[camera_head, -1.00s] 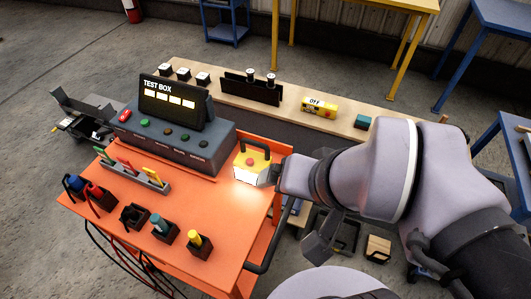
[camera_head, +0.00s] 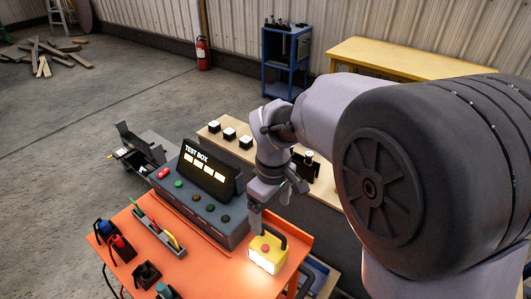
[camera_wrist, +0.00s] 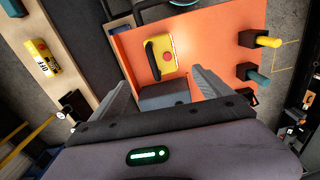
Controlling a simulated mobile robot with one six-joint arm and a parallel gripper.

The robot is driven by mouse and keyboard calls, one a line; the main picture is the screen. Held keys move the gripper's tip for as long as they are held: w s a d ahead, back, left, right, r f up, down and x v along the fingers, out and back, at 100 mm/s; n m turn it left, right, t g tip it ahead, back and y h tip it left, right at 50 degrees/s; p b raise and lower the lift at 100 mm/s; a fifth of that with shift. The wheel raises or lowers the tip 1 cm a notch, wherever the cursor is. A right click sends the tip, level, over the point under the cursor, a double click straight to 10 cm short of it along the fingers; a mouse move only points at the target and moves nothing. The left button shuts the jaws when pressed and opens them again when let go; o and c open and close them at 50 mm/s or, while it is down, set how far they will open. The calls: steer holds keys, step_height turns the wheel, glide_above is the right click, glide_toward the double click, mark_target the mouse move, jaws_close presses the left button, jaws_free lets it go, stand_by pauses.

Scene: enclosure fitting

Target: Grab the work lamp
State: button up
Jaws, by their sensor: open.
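The work lamp (camera_head: 267,252) is a yellow box with a black handle, a red button and a glowing white front. It stands on the orange table top, near the right end of the test box. In the wrist view the lamp (camera_wrist: 168,57) lies just ahead of the fingertips, with its handle on the left side. My gripper (camera_head: 268,198) is above the lamp and slightly behind it in the head view, pointing down. Its fingers (camera_wrist: 160,82) are spread apart with nothing held between them.
The grey test box (camera_head: 200,195) stands close to the lamp's left. Coloured plugs in holders (camera_head: 118,245) line the table's left side. Behind runs a wooden bench with white-topped blocks (camera_head: 230,133) and a yellow OFF device (camera_wrist: 43,58). The orange top (camera_wrist: 205,40) around the lamp is mostly bare.

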mark_target(269, 245)
step_height(269, 245, down, 12)
steer(key=b, duration=0.5)
steer(key=shift+w+a+f+b, duration=0.1)
steer(key=shift+a+f+b, duration=0.05)
steer(key=shift+f+b, duration=0.15)
step_height(269, 245, down, 6)
steer(key=b, duration=0.3)
steer(key=shift+r+b, duration=0.15)
steer(key=shift+b, duration=0.15)
steer(key=shift+r, duration=0.15)
jaws_close()
